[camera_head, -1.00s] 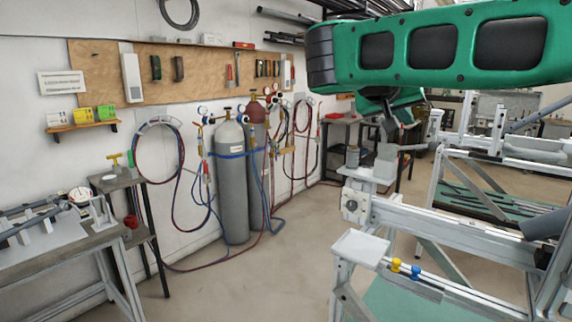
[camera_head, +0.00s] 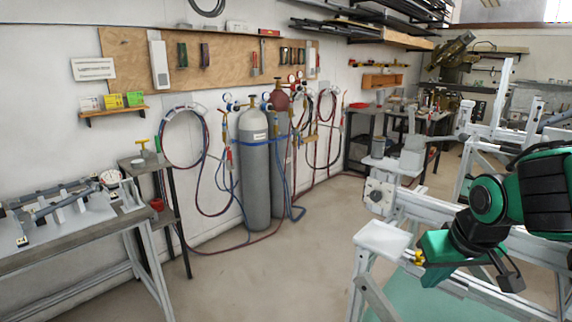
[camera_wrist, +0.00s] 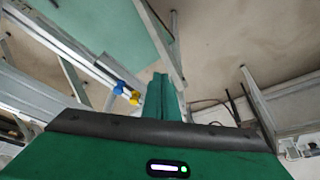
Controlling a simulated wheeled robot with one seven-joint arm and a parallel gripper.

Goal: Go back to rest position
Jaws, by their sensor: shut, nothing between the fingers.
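My gripper (camera_wrist: 160,80) shows in the wrist view as a green body with its narrow green fingers shut together and empty. In the head view, the green end of my arm (camera_head: 438,258) is low at the right, in front of the pale metal frame jig (camera_head: 382,238). A yellow knob (camera_head: 418,258) on the jig shows at its left edge. In the wrist view, the yellow knob (camera_wrist: 134,98) and a blue knob (camera_wrist: 120,87) sit on a rail left of the fingers. The blue knob is hidden in the head view.
Two gas cylinders (camera_head: 254,170) with hoses stand by the wall. A workbench (camera_head: 75,240) with metal parts is at the left. The floor (camera_head: 285,275) between the bench and the jig is clear. More frames and shelves are at the back right.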

